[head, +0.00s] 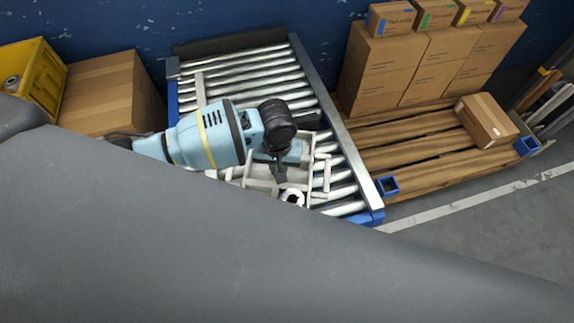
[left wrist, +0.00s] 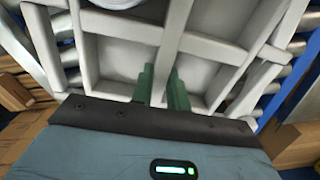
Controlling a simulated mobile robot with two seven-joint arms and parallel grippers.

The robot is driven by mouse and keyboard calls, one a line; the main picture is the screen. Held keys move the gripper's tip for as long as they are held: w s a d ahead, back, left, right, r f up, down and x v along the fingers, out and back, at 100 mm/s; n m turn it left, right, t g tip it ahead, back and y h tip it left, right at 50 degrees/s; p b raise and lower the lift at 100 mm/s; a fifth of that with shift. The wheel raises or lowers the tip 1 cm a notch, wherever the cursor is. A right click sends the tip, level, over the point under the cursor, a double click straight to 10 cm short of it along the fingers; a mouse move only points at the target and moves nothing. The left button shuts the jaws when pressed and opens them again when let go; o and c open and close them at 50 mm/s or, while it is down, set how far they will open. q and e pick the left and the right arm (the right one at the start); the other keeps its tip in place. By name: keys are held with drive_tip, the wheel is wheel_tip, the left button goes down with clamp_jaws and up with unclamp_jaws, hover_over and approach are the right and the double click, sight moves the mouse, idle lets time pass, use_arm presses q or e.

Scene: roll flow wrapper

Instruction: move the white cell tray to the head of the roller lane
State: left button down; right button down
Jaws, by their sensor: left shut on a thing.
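The white cell tray (head: 260,184) sits over the silver rollers of the roller lane (head: 245,75), towards its near end. My left gripper (head: 279,172) comes down over the tray from the left, its wrist hiding part of the tray. In the left wrist view the tray's divider walls (left wrist: 200,45) form cells, and the green fingers of my left gripper (left wrist: 163,88) are shut on a wall of the tray. A white ring-shaped part (head: 292,197) with a dark centre is in a near cell. I cannot tell whether the tray touches the rollers. My right gripper is not in view.
Light guide bars (head: 200,90) lie on the lane, and a dark end plate (head: 230,43) closes its far end. A carton (head: 110,92) and yellow bin (head: 38,75) stand left. A wooden pallet (head: 420,150) with stacked cartons stands right. The far rollers look mostly clear.

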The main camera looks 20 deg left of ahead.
use_arm(q)
drive_tip(key=shift+w+d, duration=0.2)
drive_tip(key=shift+w, duration=0.25)
drive_tip(key=shift+w+d, duration=0.2)
drive_tip(key=shift+w, duration=0.35)
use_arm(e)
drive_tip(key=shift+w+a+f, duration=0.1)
use_arm(q)
drive_tip(key=shift+w+d, duration=0.15)
drive_tip(key=shift+w, duration=0.2)
drive_tip(key=shift+f+b, duration=0.5)
drive_tip(key=shift+f, duration=1.25)
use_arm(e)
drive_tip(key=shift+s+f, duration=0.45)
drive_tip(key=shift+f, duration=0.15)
use_arm(q)
drive_tip(key=shift+f, duration=0.25)
drive_tip(key=c, duration=1.4)
unclamp_jaws()
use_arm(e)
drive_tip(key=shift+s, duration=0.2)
use_arm(q)
drive_tip(key=shift+o, duration=0.2)
